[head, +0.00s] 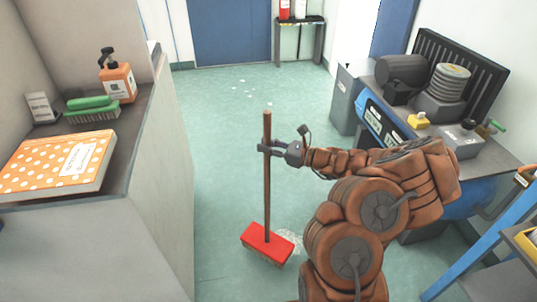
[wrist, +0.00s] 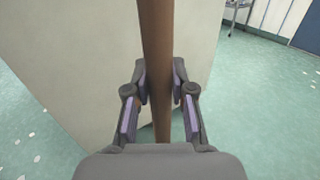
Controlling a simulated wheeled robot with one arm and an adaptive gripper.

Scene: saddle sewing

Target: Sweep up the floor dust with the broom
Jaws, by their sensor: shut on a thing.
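The broom has a brown wooden handle (head: 267,190) and a red head (head: 267,243) with bristles below. My gripper (head: 270,148) is shut around the upper part of the handle, and the broom stands upright with its head low at the floor. In the wrist view the handle (wrist: 156,60) runs between the two finger pads of my gripper (wrist: 160,85). White floor dust (head: 242,87) lies as scattered flecks farther back on the green floor. A pale patch (head: 290,240) shows on the floor just right of the broom head. White flecks also show in the wrist view at the left (wrist: 35,160).
A counter (head: 135,120) on the left holds an orange bottle (head: 117,82), a green brush (head: 90,108) and a dotted book (head: 65,160). A workbench (head: 375,95) with machinery stands at the right. A blue door (head: 230,30) and a small stand (head: 300,22) are at the back. The middle floor is open.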

